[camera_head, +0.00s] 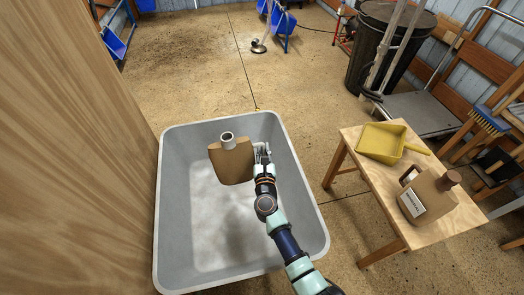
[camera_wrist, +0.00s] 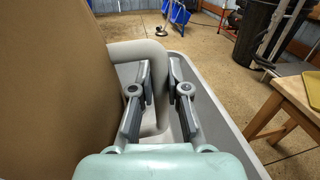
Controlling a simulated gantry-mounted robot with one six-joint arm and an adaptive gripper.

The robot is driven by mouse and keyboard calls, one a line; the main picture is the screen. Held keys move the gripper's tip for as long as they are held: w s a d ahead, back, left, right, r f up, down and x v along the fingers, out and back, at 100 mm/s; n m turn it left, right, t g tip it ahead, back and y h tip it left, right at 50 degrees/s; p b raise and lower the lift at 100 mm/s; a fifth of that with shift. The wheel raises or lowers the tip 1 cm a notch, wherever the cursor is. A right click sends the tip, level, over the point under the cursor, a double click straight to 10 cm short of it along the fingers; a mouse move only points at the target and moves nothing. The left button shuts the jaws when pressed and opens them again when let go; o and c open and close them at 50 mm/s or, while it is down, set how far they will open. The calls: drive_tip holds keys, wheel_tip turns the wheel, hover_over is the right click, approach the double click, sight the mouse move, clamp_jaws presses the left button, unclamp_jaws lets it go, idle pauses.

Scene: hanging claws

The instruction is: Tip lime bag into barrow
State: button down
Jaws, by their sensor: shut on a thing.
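A tan jug-like container (camera_head: 232,167), the one thing here that could be the lime bag, is held over the grey tub (camera_head: 170,215) that stands as the barrow. Its pale neck shows an open dark mouth, facing up; it looks near upright. In the wrist view its brown side (camera_wrist: 55,80) fills the left. My gripper (camera_head: 262,151) is at its right side, shut on its pale grey handle (camera_wrist: 140,50); the fingers (camera_wrist: 159,82) show in the wrist view. The tub floor has pale patches; I cannot tell if they are powder. The container's contents are hidden.
A wooden table (camera_head: 352,140) at right bears a yellow dustpan (camera_head: 382,142) and a labelled tan jug (camera_head: 428,196) with a brown cap. A wooden panel (camera_head: 70,150) rises close at left. A black bin (camera_head: 390,45) stands at back right. The floor beyond the tub is mostly clear.

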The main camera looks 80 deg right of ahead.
drive_tip(key=shift+s+d+r+n+h+p, duration=0.1)
drive_tip(key=shift+s+d+r+n+p, duration=0.1)
drive_tip(key=shift+s+r+n+p, duration=0.45)
drive_tip(key=shift+s+d+r+n+h+p, duration=0.15)
drive_tip(key=shift+r+n+p, duration=0.25)
drive_tip(key=shift+r+n, duration=0.55)
drive_tip(key=shift+s+d+r+n+h+p, duration=0.1)
drive_tip(key=shift+s+d+r+n+p, duration=0.25)
drive_tip(key=shift+r, duration=0.75)
drive_tip(key=shift+a+r+t, duration=0.1)
drive_tip(key=shift+r+t, duration=0.05)
drive_tip(key=shift+t, duration=0.15)
drive_tip(key=shift+s+r+n+p, duration=0.25)
drive_tip(key=shift+r+n+p, duration=0.2)
drive_tip(key=shift+n, duration=0.2)
